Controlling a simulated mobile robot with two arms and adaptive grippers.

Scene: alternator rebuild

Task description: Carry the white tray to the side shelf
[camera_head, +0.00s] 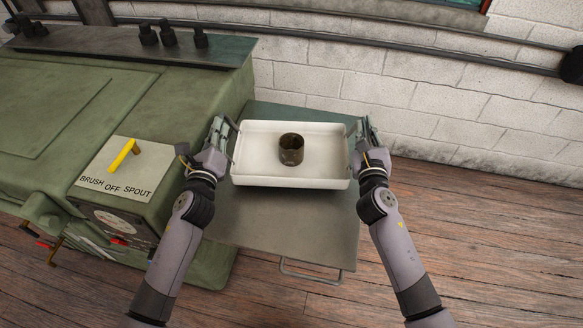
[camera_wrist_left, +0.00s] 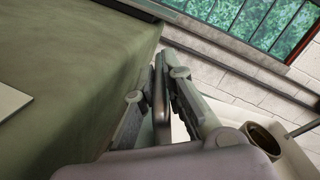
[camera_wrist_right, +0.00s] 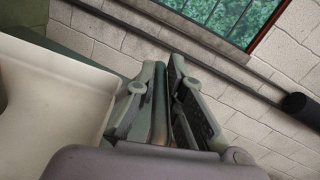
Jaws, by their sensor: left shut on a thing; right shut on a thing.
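The white tray (camera_head: 252,172) sits level at or just above the green side shelf (camera_head: 300,242); I cannot tell whether they touch. A dark, worn metal ring or cup (camera_head: 291,149) stands upright in the tray's middle. It also shows in the left wrist view (camera_wrist_left: 262,137). My left gripper (camera_head: 222,128) is shut on the tray's left handle. My right gripper (camera_head: 364,132) is shut on its right handle. The tray's white wall shows beside the right fingers in the right wrist view (camera_wrist_right: 62,95).
A large green machine (camera_head: 195,95) stands directly left of the shelf. Its control panel (camera_head: 127,175) has a yellow lever. A white brick wall (camera_head: 415,105) with a pipe is behind. A metal bar handle (camera_head: 312,276) hangs at the shelf's front. Open wooden floor (camera_head: 490,240) lies right.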

